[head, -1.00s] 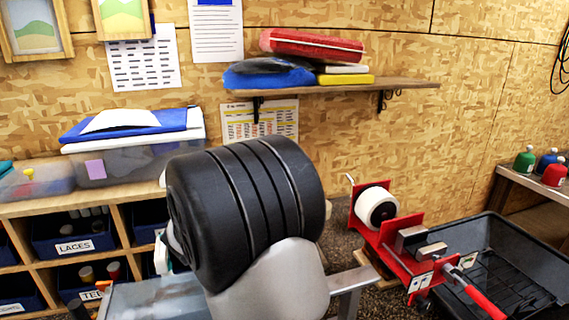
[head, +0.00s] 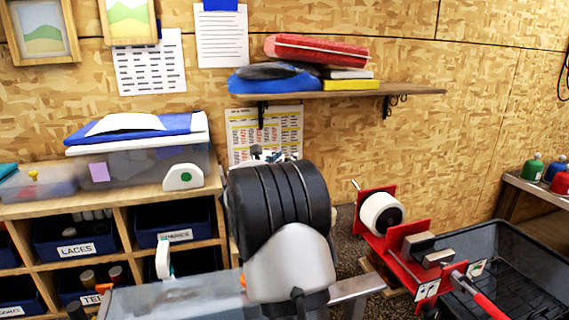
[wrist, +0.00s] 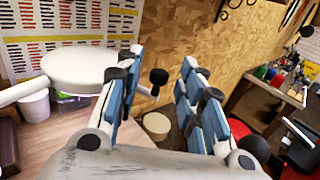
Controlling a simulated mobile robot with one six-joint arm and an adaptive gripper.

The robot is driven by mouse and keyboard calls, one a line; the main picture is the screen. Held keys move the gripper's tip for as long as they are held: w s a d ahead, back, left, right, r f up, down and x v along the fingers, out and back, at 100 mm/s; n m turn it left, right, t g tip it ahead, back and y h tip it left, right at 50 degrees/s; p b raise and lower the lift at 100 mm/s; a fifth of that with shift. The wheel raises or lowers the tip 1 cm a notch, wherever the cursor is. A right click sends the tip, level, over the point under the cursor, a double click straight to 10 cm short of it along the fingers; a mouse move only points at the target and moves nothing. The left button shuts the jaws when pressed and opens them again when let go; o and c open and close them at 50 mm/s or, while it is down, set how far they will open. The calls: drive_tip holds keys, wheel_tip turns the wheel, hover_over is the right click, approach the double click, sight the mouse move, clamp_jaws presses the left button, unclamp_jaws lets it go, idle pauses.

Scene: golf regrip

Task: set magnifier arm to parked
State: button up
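In the wrist view a white round head (wrist: 82,68), which looks like the magnifier, stands at the left with a white arm (wrist: 18,92) running to the left edge. A black ball knob (wrist: 158,76) on a short pale stem shows beyond and between my fingers; it seems joined to the white head, but the left finger hides part of the link. My gripper (wrist: 160,62) is open, its blue-padded fingers spread with nothing held. In the head view my own arm hides most of the gripper and the magnifier.
A wooden shelf (head: 410,90) with folded items hangs on the wall. A cubby bench (head: 30,211) with bins stands at left. A red machine (head: 398,235) and a black tray (head: 535,245) lie at right. A wooden surface (wrist: 50,140) lies below the magnifier in the wrist view.

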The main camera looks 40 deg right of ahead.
drive_tip(key=shift+c, duration=0.5)
clamp_jaws()
